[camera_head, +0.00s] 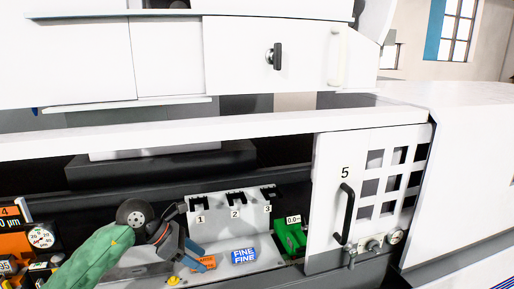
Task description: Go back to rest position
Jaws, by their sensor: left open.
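My left arm comes in from the lower left with a green sleeve. My left gripper (183,248) is dark grey, open and apparently empty, low inside the machine opening. It is in front of a light grey rack (222,222) with slots marked 1, 2 and 3, and left of an orange block (204,263). A blue block (244,256) marked FINE lies farther right on the same light surface. I cannot tell whether the fingers touch anything. My right gripper is not in view.
A green device (290,237) with a 0.0 display stands right of the rack. A white door (330,200) marked 5, with a black handle, bounds the opening on the right. Orange gauges (15,243) crowd the lower left. A white beam (200,132) crosses above.

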